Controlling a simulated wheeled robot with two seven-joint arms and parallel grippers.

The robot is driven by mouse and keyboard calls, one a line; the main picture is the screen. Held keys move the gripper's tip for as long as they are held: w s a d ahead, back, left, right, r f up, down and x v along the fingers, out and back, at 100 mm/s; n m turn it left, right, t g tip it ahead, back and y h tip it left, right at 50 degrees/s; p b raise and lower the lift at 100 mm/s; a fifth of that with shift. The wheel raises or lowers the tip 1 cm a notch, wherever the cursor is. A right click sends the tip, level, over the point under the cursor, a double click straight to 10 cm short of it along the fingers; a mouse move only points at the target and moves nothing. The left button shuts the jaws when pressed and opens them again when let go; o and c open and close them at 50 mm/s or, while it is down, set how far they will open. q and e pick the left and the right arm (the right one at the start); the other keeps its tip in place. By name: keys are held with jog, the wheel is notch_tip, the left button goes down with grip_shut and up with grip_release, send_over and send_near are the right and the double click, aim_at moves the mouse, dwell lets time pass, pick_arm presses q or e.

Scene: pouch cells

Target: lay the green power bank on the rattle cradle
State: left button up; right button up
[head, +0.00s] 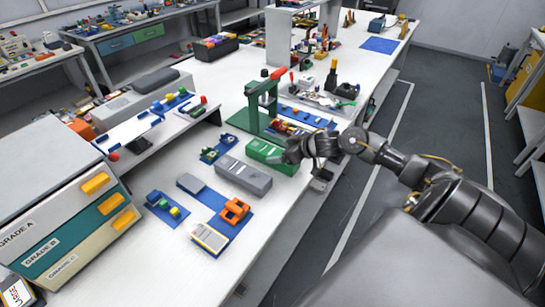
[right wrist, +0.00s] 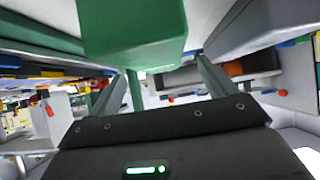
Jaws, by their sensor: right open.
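The green power bank (head: 262,151) is a long green box lying on the white bench, beside a similar grey box. My right gripper (head: 291,153) is at its right end, with the jaws open. In the right wrist view a large green block (right wrist: 135,30), which looks like the power bank, shows just beyond and between my open fingers (right wrist: 163,72). I cannot tell whether they touch it. A small blue holder (head: 217,148) and an orange holder (head: 236,211) stand nearby; I cannot tell which is the rattle cradle. My left gripper is not in view.
The grey box (head: 245,177) lies close to the green power bank. A green press frame (head: 253,108) stands just behind. A drawer cabinet (head: 60,205) fills the left side. The front of the bench (head: 170,265) is bare.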

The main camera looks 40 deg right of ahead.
aim_at(274, 152)
jog(key=x, duration=0.5)
jog(key=shift+d, duration=0.15)
jog(key=c, duration=1.3)
jog(key=shift+r, duration=0.5)
jog(key=s+r, duration=0.1)
jog(key=r, duration=0.1)
jog(key=s+d+r, duration=0.1)
jog(key=r, duration=0.1)
jog(key=s+r, duration=0.1)
jog(key=r, duration=0.1)
jog(key=shift+s+d+r, duration=0.3)
jog(key=shift+s+d, duration=0.05)
jog(key=shift+d, duration=0.05)
jog(key=shift+d+f+v, duration=0.15)
jog(key=shift+d+v, duration=0.05)
jog(key=shift+v, duration=1.65)
jog(key=shift+d+f+v, duration=0.1)
jog(key=shift+d+v, duration=0.15)
jog(key=shift+v, duration=1.6)
jog(key=shift+d+f+v, duration=0.15)
jog(key=shift+d+v, duration=0.05)
jog(key=shift+v, duration=1.7)
